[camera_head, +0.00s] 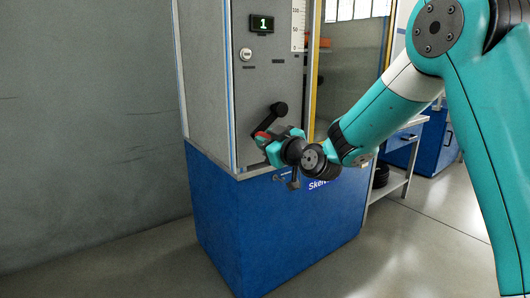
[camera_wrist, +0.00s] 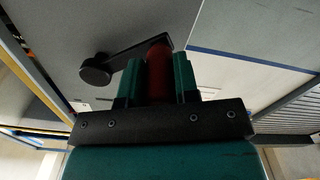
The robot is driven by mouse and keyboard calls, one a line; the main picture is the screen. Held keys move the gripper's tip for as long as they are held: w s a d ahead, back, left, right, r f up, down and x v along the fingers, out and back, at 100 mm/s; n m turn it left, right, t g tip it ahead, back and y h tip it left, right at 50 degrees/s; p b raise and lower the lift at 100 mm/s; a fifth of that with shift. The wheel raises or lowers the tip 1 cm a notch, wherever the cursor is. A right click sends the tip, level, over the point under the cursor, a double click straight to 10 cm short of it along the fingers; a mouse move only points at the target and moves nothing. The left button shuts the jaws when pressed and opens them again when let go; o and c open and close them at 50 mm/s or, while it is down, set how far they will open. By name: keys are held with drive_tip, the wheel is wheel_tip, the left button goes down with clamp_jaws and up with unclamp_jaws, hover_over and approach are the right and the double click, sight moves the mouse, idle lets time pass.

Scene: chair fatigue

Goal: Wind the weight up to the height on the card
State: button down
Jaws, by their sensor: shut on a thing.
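A black crank (camera_head: 264,120) is mounted on the grey front panel of the test machine (camera_head: 250,92). Its red handle (camera_wrist: 158,72) sits between the two teal fingers of my gripper (camera_wrist: 158,80) in the wrist view. My gripper (camera_head: 270,140) is shut on this handle, to the lower left of the crank's round hub (camera_head: 279,109). The crank hub also shows in the wrist view (camera_wrist: 96,72). A small green display (camera_head: 262,24) on the panel reads 1. A vertical scale (camera_head: 298,27) with marks runs beside it. I see neither the weight nor the card clearly.
The machine's blue base (camera_head: 270,220) stands below the panel. A yellow-edged window (camera_head: 345,70) is right of the panel. A bench with a shelf (camera_head: 405,150) and a blue cabinet (camera_head: 438,140) stand behind on the right. The floor at the lower left (camera_head: 120,265) is clear.

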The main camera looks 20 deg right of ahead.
drive_tip(key=shift+w+d+f+n+b, duration=0.1)
drive_tip(key=shift+d+f+n+b, duration=0.2)
drive_tip(key=shift+f+n+b, duration=0.55)
drive_tip(key=shift+d+r+b, duration=0.15)
drive_tip(key=shift+r+b, duration=0.1)
drive_tip(key=shift+b, duration=0.15)
drive_tip(key=c, duration=0.9)
unclamp_jaws()
drive_tip(key=shift+o, duration=0.2)
drive_tip(key=b+v, duration=0.3)
drive_tip(key=v, duration=1.4)
drive_tip(key=shift+r, duration=0.1)
